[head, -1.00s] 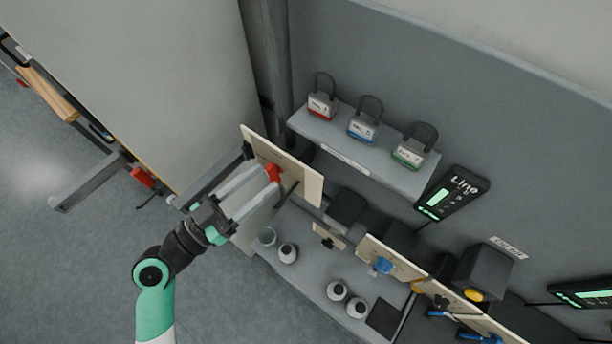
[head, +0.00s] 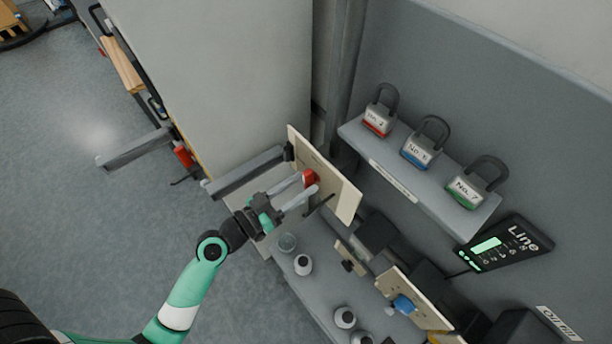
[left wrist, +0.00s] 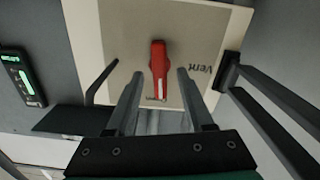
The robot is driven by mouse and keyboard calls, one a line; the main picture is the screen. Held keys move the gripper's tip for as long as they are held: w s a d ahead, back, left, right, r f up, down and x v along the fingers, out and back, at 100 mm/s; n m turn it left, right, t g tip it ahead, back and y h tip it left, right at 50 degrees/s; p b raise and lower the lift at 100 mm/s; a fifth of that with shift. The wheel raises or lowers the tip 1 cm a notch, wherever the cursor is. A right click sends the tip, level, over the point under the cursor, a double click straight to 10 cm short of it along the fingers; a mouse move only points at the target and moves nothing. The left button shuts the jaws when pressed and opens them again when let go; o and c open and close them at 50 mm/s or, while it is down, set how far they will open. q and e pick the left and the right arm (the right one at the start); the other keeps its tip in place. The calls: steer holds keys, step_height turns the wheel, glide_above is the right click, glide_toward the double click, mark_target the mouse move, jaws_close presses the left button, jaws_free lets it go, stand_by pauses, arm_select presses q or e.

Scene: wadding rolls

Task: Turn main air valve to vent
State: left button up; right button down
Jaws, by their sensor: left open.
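The main air valve is a red handle (head: 310,178) on a cream panel (head: 346,200) at the middle of the head view. In the left wrist view the red handle (left wrist: 158,70) points up and down in the picture. The word "Vent" is printed on the panel (left wrist: 115,30), to the right of the handle. My left gripper (head: 308,186) is open, with its fingers pointing at the panel. In the left wrist view its fingertips (left wrist: 160,74) stand on either side of the handle's lower part, with gaps visible. My right gripper is not in view.
Padlocks with red, blue and green bases (head: 422,150) stand on a grey shelf (head: 350,130). A dark "Line" display (head: 503,243) hangs to the right. Small white jars (head: 303,264) and a panel with a blue knob (head: 403,303) are below. A grey bar (head: 245,172) projects beside the panel.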

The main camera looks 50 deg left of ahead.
arm_select(q)
steer(key=shift+w, duration=1)
